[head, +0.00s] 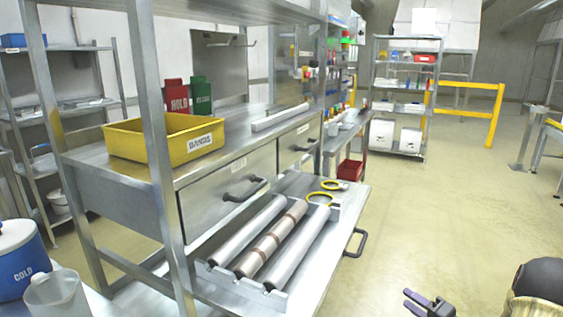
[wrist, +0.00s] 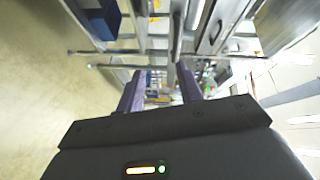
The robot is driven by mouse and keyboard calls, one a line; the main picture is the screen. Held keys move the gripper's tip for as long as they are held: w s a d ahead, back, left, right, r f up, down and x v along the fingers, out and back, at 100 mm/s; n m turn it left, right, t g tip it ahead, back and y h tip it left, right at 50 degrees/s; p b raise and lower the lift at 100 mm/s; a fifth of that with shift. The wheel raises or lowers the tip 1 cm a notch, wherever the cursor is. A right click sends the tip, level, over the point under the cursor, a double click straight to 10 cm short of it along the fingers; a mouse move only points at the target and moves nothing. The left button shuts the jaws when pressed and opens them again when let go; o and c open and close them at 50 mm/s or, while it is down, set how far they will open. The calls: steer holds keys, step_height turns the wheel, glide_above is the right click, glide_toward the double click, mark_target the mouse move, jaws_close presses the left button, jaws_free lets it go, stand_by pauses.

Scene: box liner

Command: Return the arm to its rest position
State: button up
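My gripper (head: 414,301) is low at the bottom right of the head view, over the open floor and apart from the steel bench. In the wrist view its two purple fingers (wrist: 160,78) stand apart with nothing held between them. Part of my arm shows at the bottom right corner of the head view; the rest of it is out of frame.
A steel bench (head: 262,120) with a yellow bin (head: 150,147) stands left of my gripper. Its lower pulled-out tray holds several rolls (head: 270,240); a handle (head: 356,243) juts out. A blue cooler (head: 22,265) is far left. Floor (head: 430,220) around the gripper is clear.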

steer(key=a+r+n+g+h, duration=0.3)
steer(key=a+n+g+h, duration=0.1)
steer(key=a+h, duration=0.4)
steer(key=s+a+r+n+g, duration=0.1)
steer(key=s+a+n+g, duration=0.4)
steer(key=s, duration=0.6)
steer(key=s+a+g, duration=0.3)
steer(key=s+a, duration=0.4)
steer(key=s, duration=0.3)
step_height(320, 180, up, 23)
steer(key=p, duration=2.3)
steer(key=shift+h+p, duration=0.35)
steer(key=shift+h, duration=0.05)
steer(key=shift+w+r, duration=0.1)
